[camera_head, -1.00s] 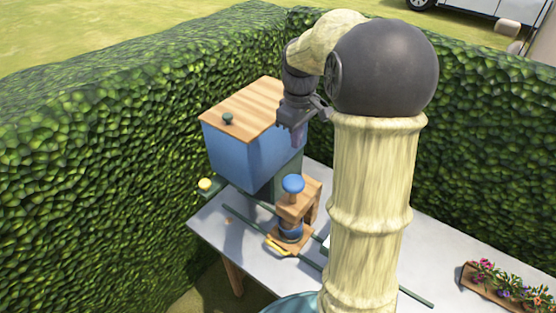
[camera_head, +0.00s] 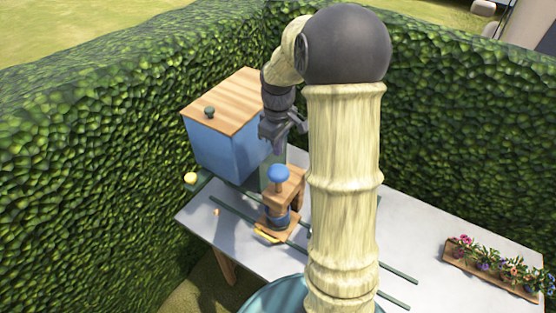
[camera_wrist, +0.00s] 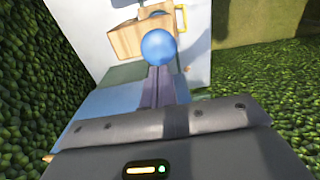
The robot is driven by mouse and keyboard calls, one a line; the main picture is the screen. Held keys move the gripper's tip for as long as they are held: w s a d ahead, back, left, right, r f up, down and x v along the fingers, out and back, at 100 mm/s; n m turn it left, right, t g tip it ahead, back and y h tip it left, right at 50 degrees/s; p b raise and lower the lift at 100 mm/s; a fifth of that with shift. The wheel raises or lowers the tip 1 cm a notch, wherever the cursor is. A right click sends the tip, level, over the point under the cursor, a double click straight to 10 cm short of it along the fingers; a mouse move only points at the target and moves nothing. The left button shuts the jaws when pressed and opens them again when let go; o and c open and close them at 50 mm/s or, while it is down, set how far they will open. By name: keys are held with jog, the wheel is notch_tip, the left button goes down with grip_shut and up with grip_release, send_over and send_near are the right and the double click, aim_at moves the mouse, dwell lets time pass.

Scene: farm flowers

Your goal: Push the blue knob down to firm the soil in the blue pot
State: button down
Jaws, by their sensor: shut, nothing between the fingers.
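The blue knob (camera_head: 278,173) tops a wooden press (camera_head: 288,190) on the table. The blue pot (camera_head: 277,218) is under the press, on a wooden base; the soil inside is hidden. My gripper (camera_head: 280,147) is shut and empty, above the knob and apart from it in the head view. In the wrist view, the knob (camera_wrist: 159,47) appears just beyond the tips of my shut fingers (camera_wrist: 158,72); I cannot tell the exact gap.
A blue bin with a wooden lid (camera_head: 225,105) stands behind the press at left. Green rails (camera_head: 235,219) run along the grey table (camera_head: 430,240). A flower planter (camera_head: 490,268) sits at right. A hedge (camera_head: 80,150) encloses the table.

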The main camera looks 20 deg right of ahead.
aim_at(278, 171)
notch_tip(278, 171, down, 7)
jog(key=shift+w+r+p, duration=0.15)
jog(key=shift+p, duration=0.85)
notch_tip(278, 171, down, 5)
jog(key=b, duration=0.3)
jog(key=shift+f, duration=0.2)
jog(key=shift+s, duration=0.2)
jog(key=shift+a, duration=0.1)
